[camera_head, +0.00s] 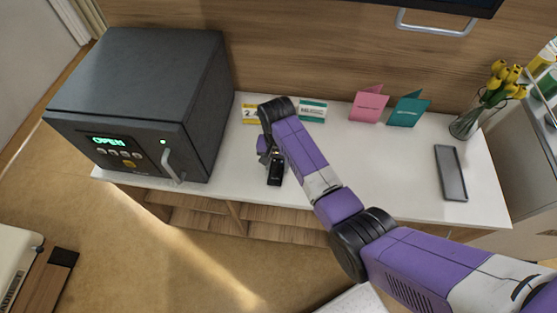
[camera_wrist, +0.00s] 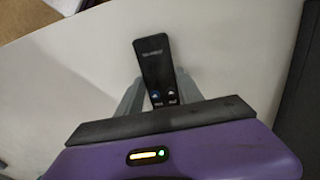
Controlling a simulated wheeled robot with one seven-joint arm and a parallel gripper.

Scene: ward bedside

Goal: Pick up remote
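The remote is a slim dark slab with small pale marks, lying on the white tabletop below my gripper in the head view (camera_head: 275,173). It also shows in the wrist view (camera_wrist: 155,62), its near end between my grey fingers. My gripper (camera_wrist: 160,84) is open, one finger on each side of the remote. I cannot tell whether either finger touches it. In the head view my gripper (camera_head: 268,156) is over the table and partly hidden by my wrist.
A dark grey safe (camera_head: 150,100) with a lit "OPEN" display stands at the left. Cards, pink (camera_head: 369,104) and teal (camera_head: 409,109), stand at the back. A dark flat slab (camera_head: 451,172) and a vase of yellow flowers (camera_head: 468,122) are at the right. The table's middle right (camera_head: 375,165) is clear.

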